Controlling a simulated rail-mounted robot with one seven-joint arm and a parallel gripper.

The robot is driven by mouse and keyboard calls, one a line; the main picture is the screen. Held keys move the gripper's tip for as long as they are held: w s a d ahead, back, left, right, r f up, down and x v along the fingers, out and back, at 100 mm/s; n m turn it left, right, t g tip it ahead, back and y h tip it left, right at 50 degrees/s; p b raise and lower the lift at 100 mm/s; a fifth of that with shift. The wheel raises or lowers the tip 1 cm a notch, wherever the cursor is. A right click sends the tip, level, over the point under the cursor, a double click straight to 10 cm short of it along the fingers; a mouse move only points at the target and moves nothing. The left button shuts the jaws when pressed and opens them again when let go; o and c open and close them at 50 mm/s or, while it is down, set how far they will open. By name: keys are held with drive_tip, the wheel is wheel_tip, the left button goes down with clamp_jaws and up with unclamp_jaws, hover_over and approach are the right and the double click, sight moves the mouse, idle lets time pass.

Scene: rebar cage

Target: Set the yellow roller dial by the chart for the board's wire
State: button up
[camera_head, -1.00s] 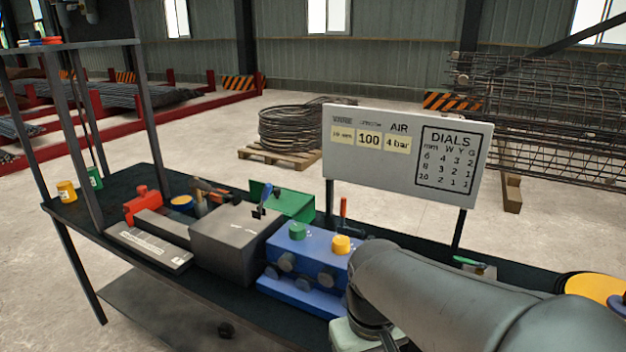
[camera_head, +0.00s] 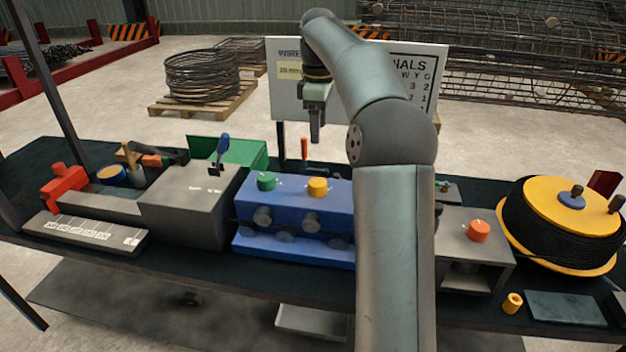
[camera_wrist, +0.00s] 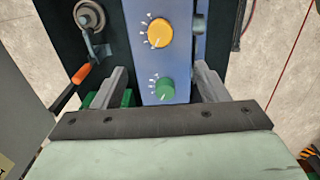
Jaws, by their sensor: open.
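The yellow dial (camera_head: 317,187) sits on top of the blue roller box (camera_head: 300,243), right of the green dial (camera_head: 266,181). In the wrist view the yellow dial (camera_wrist: 160,33) has white ticks along its left side; its exact setting is too small to read. The green dial (camera_wrist: 164,88) lies closer to my gripper. The board (camera_head: 288,100) stands behind, partly covered by my arm; its wire card (camera_head: 289,71) seems to read 10 mm. The DIALS chart (camera_head: 428,85) is partly hidden. My gripper (camera_head: 316,138) is open and empty, pointing down above and behind the box.
A grey box with a blue-handled lever (camera_head: 190,205) stands left of the roller box. A grey housing with an orange button (camera_head: 478,231) and a yellow-and-black spool (camera_head: 560,225) are on the right. An orange-handled tool (camera_head: 304,149) stands behind the roller box.

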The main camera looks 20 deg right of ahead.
sight(317, 182)
wheel_tip(317, 182, down, 16)
drive_tip(key=shift+r, duration=0.1)
idle(0.4)
drive_tip(key=shift+a, duration=0.1)
drive_tip(key=c, duration=1)
